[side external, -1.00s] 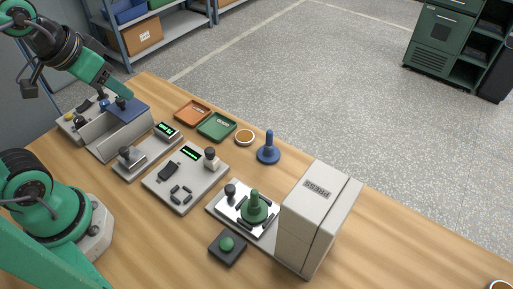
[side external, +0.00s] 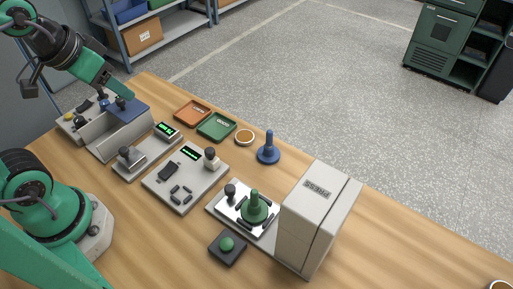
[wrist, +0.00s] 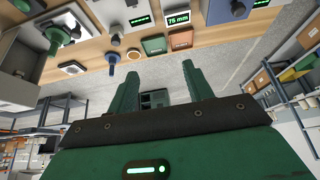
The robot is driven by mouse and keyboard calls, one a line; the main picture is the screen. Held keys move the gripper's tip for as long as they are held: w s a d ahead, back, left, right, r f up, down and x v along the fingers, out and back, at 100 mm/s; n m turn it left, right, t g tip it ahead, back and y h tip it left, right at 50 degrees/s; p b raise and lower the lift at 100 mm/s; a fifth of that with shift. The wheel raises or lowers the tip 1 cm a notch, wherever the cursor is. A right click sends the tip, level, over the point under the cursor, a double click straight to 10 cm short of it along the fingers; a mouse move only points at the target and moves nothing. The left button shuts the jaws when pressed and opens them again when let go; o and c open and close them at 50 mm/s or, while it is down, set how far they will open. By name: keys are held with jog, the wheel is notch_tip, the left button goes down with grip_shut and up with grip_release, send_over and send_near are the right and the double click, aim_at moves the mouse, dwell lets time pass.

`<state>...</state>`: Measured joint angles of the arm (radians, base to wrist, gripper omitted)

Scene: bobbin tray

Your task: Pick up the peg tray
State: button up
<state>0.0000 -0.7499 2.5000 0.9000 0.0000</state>
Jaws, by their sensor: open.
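A bright metal plate (side external: 231,207) lies at the foot of the press in the side view. It bears a green flanged peg (side external: 254,207), a black-knobbed post (side external: 230,191) and several dark bars; it looks like the peg tray, though no label confirms this. The green peg also shows at the upper left of the wrist view (wrist: 56,38). My gripper (side external: 118,94) is far to its left, close above a blue plate on a grey stand. In the wrist view my gripper (wrist: 137,75) has its two green fingers wide apart with nothing between them.
The press (side external: 308,222) stands tall to the right of the plate. A blue flanged peg (side external: 268,150) stands behind. A button box (side external: 227,247) is in front. Knobbed devices, an orange tray (side external: 192,113) and a green tray (side external: 217,126) lie between.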

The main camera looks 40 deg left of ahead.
jog(key=shift+w+d, duration=0.1)
jog(key=n+g, duration=0.3)
jog(key=g, duration=0.3)
send_over(255, 200)
jog(key=a, duration=0.1)
jog(key=f, duration=1.2)
jog(key=shift+w+a+f, duration=0.1)
jog(key=shift+w+f, duration=0.15)
jog(key=shift+w, duration=0.1)
jog(key=shift+s+d+f, duration=0.15)
jog(key=shift+d+f, duration=0.05)
jog(key=shift+d, duration=0.1)
jog(key=shift+f, duration=3.9)
grip_shut()
